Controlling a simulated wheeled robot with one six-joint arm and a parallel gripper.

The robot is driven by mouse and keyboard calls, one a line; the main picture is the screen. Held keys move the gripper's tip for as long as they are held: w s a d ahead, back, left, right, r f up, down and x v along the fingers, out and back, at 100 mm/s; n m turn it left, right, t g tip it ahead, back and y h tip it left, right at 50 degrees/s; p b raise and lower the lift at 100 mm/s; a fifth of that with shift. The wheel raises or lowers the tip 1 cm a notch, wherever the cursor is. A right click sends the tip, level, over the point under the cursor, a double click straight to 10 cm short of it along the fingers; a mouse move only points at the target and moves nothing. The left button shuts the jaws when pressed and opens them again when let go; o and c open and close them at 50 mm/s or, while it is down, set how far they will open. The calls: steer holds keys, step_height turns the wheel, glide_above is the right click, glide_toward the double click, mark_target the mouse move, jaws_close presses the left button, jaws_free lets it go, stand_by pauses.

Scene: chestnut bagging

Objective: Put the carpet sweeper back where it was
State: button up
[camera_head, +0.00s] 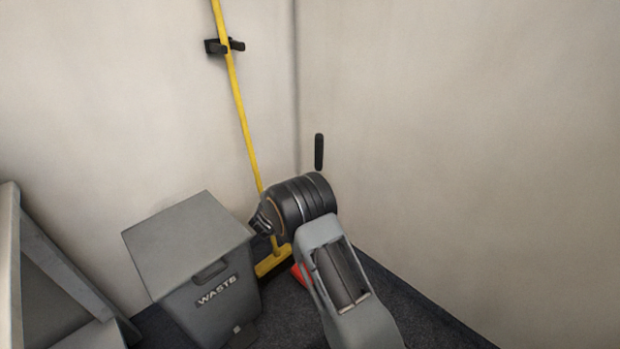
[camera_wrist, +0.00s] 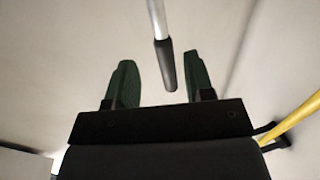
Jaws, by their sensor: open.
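The carpet sweeper shows in the head view as a black upright grip (camera_head: 319,152) near the room corner. A red part (camera_head: 299,272) low on the floor looks like its head; my arm hides most of what lies between. In the wrist view its silver tube (camera_wrist: 157,18) ends in the black grip, which appears between the two dark green fingers. My gripper (camera_wrist: 158,57) is open, with a gap on each side of the grip. Whether the grip is fully inside the jaws in depth I cannot tell. In the head view my wrist hides the fingers.
A yellow broom (camera_head: 240,100) leans in a black wall clip (camera_head: 223,46), its head on the floor left of the red part. A grey waste bin (camera_head: 190,245) stands left of it. Walls close in behind and right. A grey frame (camera_head: 55,270) is at far left.

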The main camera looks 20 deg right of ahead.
steer(key=s+a+r+n+t+y, duration=0.1)
steer(key=a+r+n+t+y, duration=0.25)
steer(key=a+r+y, duration=0.55)
steer(key=s+r+n+g+y, duration=0.2)
steer(key=s+n+g+y, duration=0.15)
steer(key=s+y, duration=0.3)
steer(key=s+d+f+n+g, duration=0.1)
steer(key=s+g, duration=0.3)
steer(key=s, duration=0.8)
steer(key=s+d+n+g, duration=0.2)
steer(key=s+g, duration=0.2)
steer(key=s, duration=0.9)
steer(key=shift+s+d+f+n+h+p, duration=0.25)
steer(key=shift+s+f+n+h+p, duration=0.1)
steer(key=shift+n+h, duration=0.1)
steer(key=shift+w, duration=0.1)
